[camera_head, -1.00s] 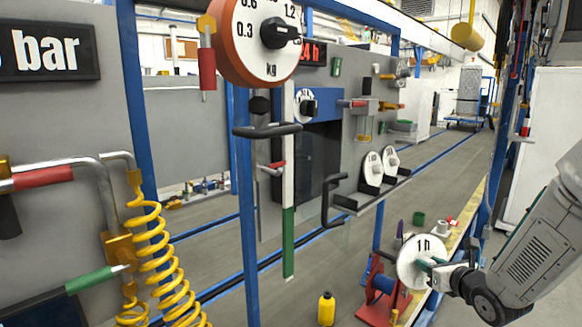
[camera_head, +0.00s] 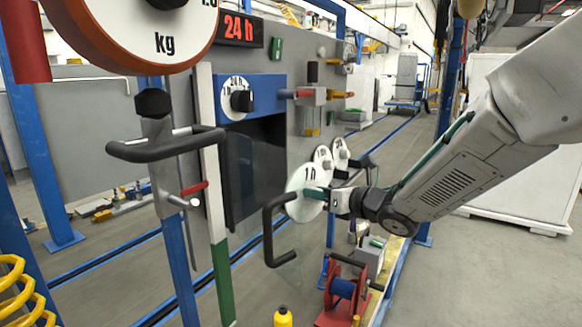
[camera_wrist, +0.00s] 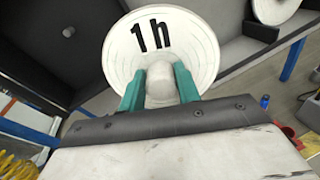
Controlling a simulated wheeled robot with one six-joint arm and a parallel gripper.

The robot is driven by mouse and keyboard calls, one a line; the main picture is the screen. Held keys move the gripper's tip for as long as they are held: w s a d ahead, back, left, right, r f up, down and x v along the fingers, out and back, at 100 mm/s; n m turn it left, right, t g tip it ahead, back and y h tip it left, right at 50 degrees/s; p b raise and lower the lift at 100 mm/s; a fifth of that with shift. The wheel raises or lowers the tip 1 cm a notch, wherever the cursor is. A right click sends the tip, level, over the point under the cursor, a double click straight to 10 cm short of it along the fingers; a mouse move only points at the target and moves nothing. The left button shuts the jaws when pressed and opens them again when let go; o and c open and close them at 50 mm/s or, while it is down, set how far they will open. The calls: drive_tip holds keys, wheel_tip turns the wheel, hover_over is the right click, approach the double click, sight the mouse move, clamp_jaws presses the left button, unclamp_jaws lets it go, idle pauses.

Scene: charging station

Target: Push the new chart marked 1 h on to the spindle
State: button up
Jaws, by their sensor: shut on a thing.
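The white chart marked 1 h (camera_head: 296,184) is held upright in the air in the head view. My gripper (camera_head: 317,193) has its teal fingers shut on the chart's pale central knob. In the wrist view the chart (camera_wrist: 198,45) faces me, with the fingers (camera_wrist: 160,88) on both sides of the knob. The recorder has a blue top (camera_head: 262,97) and a dark recess (camera_head: 250,165), to the left of the chart. A small pale round tip (camera_wrist: 68,32) on a dark face in the wrist view may be the spindle; I cannot tell. The chart is apart from it.
Two more white charts (camera_head: 341,148) stand on the rack behind the held one. A black bent handle (camera_head: 270,230) is close to the chart's lower left. A red stand with a blue reel (camera_head: 342,288) and a yellow bottle (camera_head: 283,317) are below.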

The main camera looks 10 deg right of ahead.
drive_tip(key=s+a+r+n+g+y, duration=0.1)
drive_tip(key=s+a+r+g+y, duration=0.1)
drive_tip(key=s+a+r, duration=0.4)
wheel_tip(320, 180, up, 3)
drive_tip(key=shift+a+f+y, duration=0.1)
drive_tip(key=shift+a+y, duration=0.55)
drive_tip(key=shift+y, duration=0.15)
drive_tip(key=shift+s+d, duration=0.1)
drive_tip(key=shift+x, duration=2.9)
drive_tip(key=shift+x, duration=2.1)
drive_tip(key=o, duration=1.1)
